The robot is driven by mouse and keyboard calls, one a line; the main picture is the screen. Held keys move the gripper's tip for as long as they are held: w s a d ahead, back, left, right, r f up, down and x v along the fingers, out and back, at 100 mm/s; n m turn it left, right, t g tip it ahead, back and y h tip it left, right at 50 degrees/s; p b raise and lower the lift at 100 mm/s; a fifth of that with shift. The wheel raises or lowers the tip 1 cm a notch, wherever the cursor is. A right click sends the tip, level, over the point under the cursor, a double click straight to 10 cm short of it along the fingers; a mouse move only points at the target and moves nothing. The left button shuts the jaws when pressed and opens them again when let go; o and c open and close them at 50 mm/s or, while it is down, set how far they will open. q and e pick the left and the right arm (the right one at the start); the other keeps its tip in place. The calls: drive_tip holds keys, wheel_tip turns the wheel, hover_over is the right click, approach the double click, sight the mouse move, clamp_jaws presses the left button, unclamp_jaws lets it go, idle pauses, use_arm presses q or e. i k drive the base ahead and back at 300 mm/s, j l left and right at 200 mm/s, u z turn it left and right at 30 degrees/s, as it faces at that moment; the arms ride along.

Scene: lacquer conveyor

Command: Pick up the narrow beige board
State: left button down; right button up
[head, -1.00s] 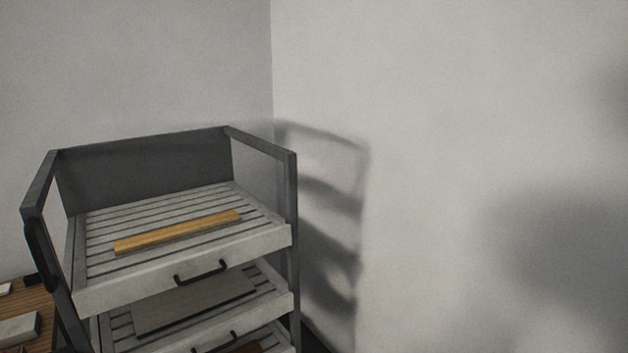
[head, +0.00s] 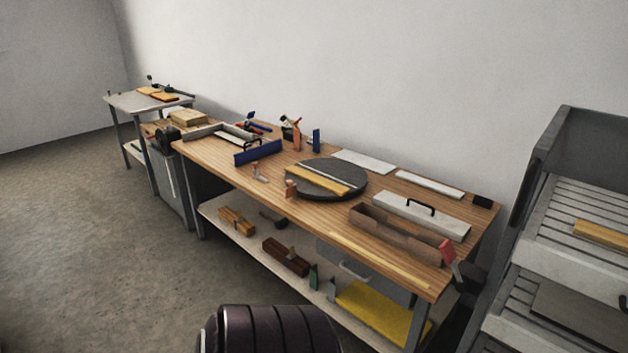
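A long, thin beige board (head: 380,261) lies flat along the front right edge of the wooden workbench (head: 300,222). A shorter yellowish board (head: 318,180) lies on the round dark turntable (head: 352,184) in the middle of the bench. Another narrow yellow-tan board (head: 602,235) lies on the upper slatted shelf of the rack at the right, cut off by the picture edge. Neither of my grippers is in view.
A brown open box (head: 396,238) and a pale block with a black handle (head: 422,213) stand behind the thin board. A red-handled tool (head: 449,253) is near the bench's right end. The grey drying rack (head: 535,180) stands close by. Open floor (head: 90,240) lies left.

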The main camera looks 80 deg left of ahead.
sight(332, 186)
drive_tip(key=j+u, duration=0.1)
drive_tip(key=u, duration=2.35)
